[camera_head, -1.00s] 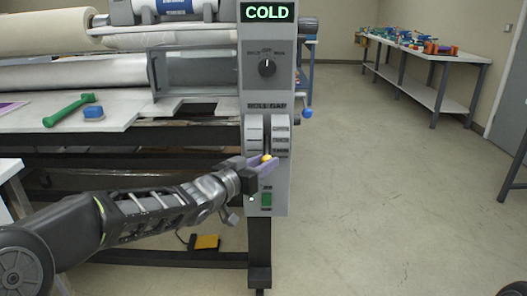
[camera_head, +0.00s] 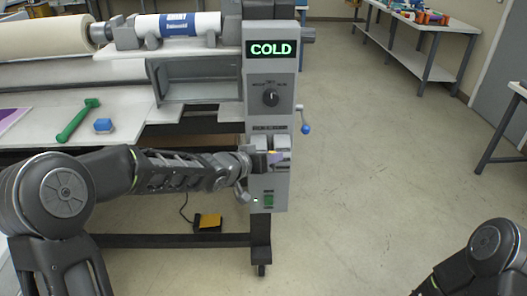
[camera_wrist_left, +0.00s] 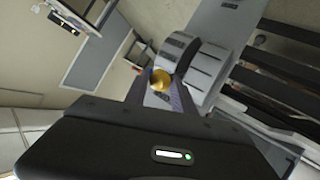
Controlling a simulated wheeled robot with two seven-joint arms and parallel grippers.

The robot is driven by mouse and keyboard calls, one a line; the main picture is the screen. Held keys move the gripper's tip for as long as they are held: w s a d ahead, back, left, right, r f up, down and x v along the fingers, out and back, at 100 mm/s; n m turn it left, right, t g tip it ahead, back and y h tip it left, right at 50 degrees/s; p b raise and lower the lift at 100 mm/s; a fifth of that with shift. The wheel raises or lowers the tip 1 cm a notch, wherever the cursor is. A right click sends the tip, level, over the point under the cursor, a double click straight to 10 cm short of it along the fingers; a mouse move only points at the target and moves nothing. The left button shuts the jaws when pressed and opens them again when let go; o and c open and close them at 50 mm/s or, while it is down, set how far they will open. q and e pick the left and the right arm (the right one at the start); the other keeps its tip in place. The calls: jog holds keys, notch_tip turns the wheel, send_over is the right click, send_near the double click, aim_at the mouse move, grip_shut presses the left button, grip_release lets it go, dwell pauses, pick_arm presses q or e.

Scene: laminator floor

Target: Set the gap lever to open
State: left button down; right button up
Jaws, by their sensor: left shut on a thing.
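The gap lever shows as a yellow ball knob in the left wrist view (camera_wrist_left: 162,82); in the head view it is mostly hidden by my gripper. It stands at the slot between two pale ribbed drum halves (camera_wrist_left: 207,72) on the grey control column (camera_head: 270,75), under the roll gap label. My left gripper (camera_head: 271,158) reaches the drum from the left and is shut on the lever, its fingers around the knob. The drum's position labels are too small to read. My right arm shows at the lower right, its gripper outside the picture.
Above the lever are a black dial (camera_head: 270,97) and a green COLD display (camera_head: 272,50). A green switch (camera_head: 268,200) sits below. A blue ball handle (camera_head: 306,129) sticks out right of the column. Open floor lies to the right.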

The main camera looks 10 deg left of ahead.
pick_arm(q)
jog(key=shift+w+a+r+p, duration=0.15)
jog(key=shift+w+r+p, duration=0.25)
jog(key=shift+r+p, duration=0.2)
jog(key=shift+w+a+r+p, duration=0.1)
jog(key=shift+w+r+p, duration=0.3)
jog(key=shift+r, duration=0.4)
jog(key=c, duration=1.5)
grip_release()
jog(key=o, duration=0.4)
jog(key=shift+f, duration=0.2)
jog(key=shift+o, duration=0.2)
